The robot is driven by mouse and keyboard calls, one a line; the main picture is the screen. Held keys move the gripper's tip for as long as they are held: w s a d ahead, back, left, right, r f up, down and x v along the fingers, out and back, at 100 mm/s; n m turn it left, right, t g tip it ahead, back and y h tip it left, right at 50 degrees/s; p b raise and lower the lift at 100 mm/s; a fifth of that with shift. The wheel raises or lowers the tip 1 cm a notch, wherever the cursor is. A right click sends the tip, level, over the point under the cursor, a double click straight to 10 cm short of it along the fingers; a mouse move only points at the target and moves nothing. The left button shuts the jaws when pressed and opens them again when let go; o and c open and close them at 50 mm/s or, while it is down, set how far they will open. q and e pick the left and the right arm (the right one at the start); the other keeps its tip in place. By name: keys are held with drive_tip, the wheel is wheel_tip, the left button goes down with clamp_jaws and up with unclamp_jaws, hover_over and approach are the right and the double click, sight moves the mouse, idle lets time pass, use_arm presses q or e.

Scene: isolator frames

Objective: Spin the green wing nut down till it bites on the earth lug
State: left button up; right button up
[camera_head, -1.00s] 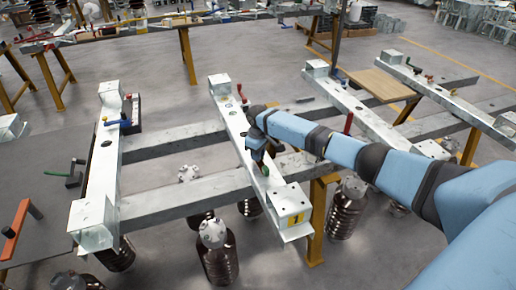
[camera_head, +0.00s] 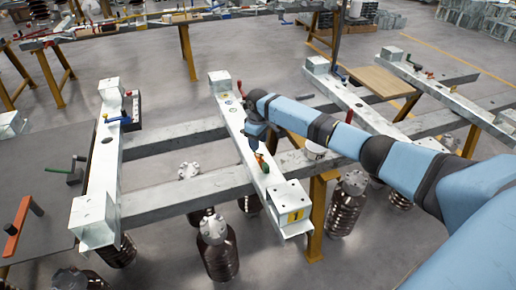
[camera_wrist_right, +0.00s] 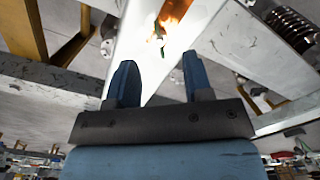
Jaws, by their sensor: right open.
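The green wing nut appears as a small green patch (camera_head: 265,169) beside an orange-red piece (camera_head: 260,158) on the middle pale steel beam (camera_head: 235,120). Its wings and any gap to the earth lug are too small to make out. In the right wrist view a thin green part (camera_wrist_right: 161,50) and an orange patch (camera_wrist_right: 176,12) lie on the beam beyond the fingertips. My right gripper (camera_head: 256,143) is over the beam, just up-left of the green patch. In the wrist view its two blue fingers (camera_wrist_right: 158,70) are apart, with nothing held between them. My left gripper is not in view.
Grey cross beams (camera_head: 170,195) run under the pale beam. Ribbed brown insulators (camera_head: 217,255) stand below. A left beam (camera_head: 100,170) carries a blue-handled part (camera_head: 118,119). A wooden board (camera_head: 380,84) lies at the back right. A red-handled part (camera_head: 240,88) stands farther up the middle beam.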

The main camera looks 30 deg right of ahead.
wheel_tip(320, 180, up, 9)
idle(0.7)
